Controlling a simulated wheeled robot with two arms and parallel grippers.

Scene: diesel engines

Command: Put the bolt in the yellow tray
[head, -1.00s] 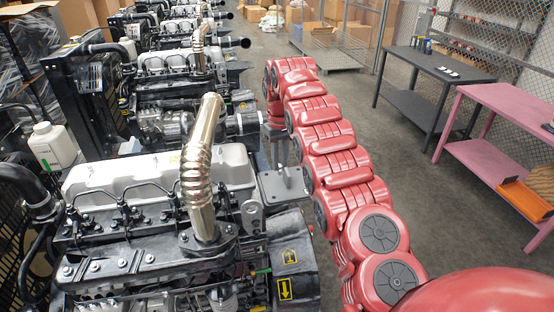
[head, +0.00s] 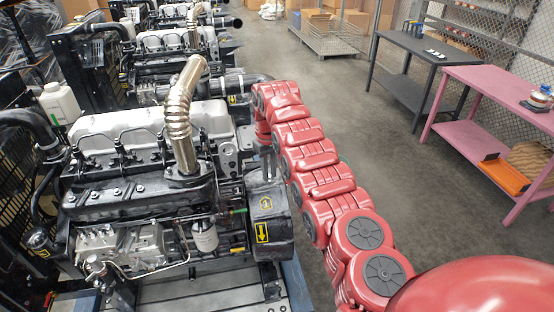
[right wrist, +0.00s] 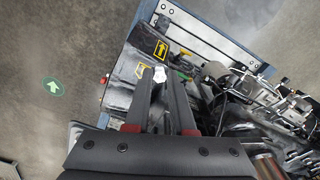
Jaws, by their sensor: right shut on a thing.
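In the right wrist view my right gripper (right wrist: 160,74) has its dark fingers closed around a small whitish piece, which looks like the bolt (right wrist: 159,75). The gripper is over the engine's black end, beside yellow arrow labels. In the head view my right gripper (head: 267,160) is a grey shape below the end of the red arm, largely hidden, and the bolt cannot be made out there. My left gripper is out of view. No clearly yellow tray shows; an orange tray (head: 505,178) sits on the lower shelf of the pink table at the right.
The near diesel engine (head: 150,125) with its metal exhaust pipe (head: 178,105) fills the left; more engines stand behind it. The pink table (head: 490,88) and a dark grey table (head: 425,53) stand at the right. Clear floor (head: 375,150) lies between the arm and tables.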

